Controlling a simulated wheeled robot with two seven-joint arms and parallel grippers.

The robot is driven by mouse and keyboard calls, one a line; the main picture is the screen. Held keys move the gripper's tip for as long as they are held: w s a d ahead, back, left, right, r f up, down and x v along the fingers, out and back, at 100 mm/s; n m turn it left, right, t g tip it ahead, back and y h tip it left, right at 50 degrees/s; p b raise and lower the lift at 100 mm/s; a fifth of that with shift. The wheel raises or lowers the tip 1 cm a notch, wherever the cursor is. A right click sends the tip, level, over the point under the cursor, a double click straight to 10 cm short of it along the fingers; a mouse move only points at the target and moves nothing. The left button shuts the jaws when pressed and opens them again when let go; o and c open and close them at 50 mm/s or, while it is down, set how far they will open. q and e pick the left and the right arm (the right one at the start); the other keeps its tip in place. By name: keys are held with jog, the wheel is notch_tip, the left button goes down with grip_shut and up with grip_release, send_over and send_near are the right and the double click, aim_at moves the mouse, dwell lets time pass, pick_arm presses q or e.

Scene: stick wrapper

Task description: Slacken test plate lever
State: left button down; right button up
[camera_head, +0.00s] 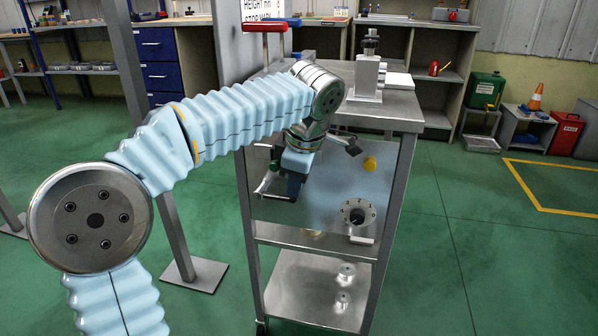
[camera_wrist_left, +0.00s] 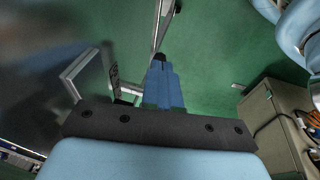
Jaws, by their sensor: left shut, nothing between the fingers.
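The test plate (camera_head: 325,203) is a grey metal panel upright on the front of a steel cart. A bent metal bar that looks like a lever (camera_head: 266,181) sticks out at its left side. A round bolted flange (camera_head: 358,212) with a dark centre is at its lower right, with a short pale bar (camera_head: 361,240) under it. My left gripper (camera_head: 293,187) is in front of the plate's left part, close to the bent bar, and its blue fingers (camera_wrist_left: 161,76) are shut and empty. In the wrist view a metal bracket (camera_wrist_left: 82,70) is left of the fingers. Contact cannot be told. My right gripper is not in view.
The cart top (camera_head: 400,108) carries a metal fixture (camera_head: 369,75). A red T-handle (camera_head: 265,26) stands behind. The lower shelf (camera_head: 300,288) holds small metal parts. Green floor right of the cart is free.

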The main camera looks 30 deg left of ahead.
pick_arm(q)
jog(key=shift+a+f, duration=0.1)
jog(key=shift+f, duration=0.45)
jog(key=shift+w, duration=0.1)
